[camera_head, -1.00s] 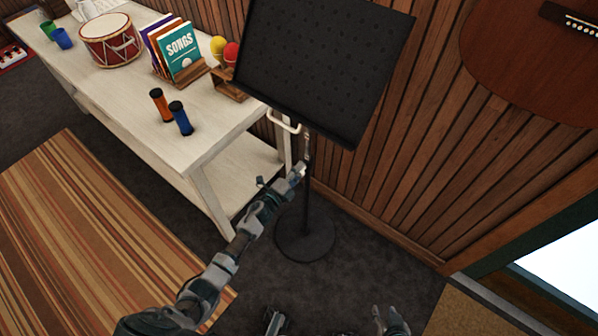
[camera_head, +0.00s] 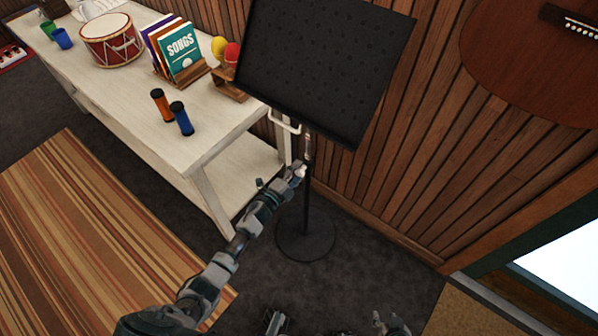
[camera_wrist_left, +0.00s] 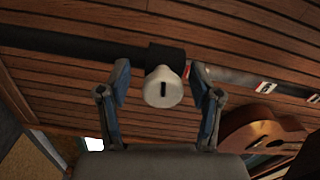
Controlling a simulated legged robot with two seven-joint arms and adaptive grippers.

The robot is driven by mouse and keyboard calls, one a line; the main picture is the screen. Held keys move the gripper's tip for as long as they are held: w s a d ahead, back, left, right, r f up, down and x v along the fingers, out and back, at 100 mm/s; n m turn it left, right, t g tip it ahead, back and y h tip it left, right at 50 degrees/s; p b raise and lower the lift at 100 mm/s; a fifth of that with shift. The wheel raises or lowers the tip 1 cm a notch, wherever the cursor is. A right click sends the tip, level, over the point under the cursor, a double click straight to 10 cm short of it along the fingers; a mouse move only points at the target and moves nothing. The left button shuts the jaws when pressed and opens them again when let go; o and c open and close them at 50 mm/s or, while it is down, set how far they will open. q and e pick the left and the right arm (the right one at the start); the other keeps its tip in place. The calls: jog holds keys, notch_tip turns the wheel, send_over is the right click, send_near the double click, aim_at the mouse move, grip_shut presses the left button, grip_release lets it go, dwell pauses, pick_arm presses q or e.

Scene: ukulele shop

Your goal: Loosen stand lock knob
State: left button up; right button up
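The black music stand (camera_head: 306,212) stands upright on a round base, with its wide desk tilted at the top. In the left wrist view, its pale lock knob (camera_wrist_left: 163,94) with a dark slot sits on a black collar (camera_wrist_left: 165,56) on the pole. My left gripper (camera_head: 298,173) is at the pole below the desk. In the left wrist view my left gripper (camera_wrist_left: 160,92) is open, one finger on each side of the knob, with gaps visible on both sides. My right gripper (camera_head: 390,322) is low at the bottom edge, apparently open and empty, away from the stand.
A white table (camera_head: 165,120) with a drum, songbooks and shakers stands to the left. A wood-slat wall (camera_head: 400,170) is close behind the stand. A guitar (camera_head: 530,50) hangs at upper right. Dark carpet is free around the stand's base.

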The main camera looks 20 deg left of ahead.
pick_arm(q)
jog(key=shift+s, duration=0.1)
pick_arm(e)
jog(key=shift+a+r, duration=0.1)
jog(key=shift+a, duration=0.1)
pick_arm(q)
jog(key=v, duration=1.2)
jog(key=shift+a, duration=0.15)
pick_arm(e)
jog(key=shift+d, duration=0.1)
jog(key=shift+d, duration=0.1)
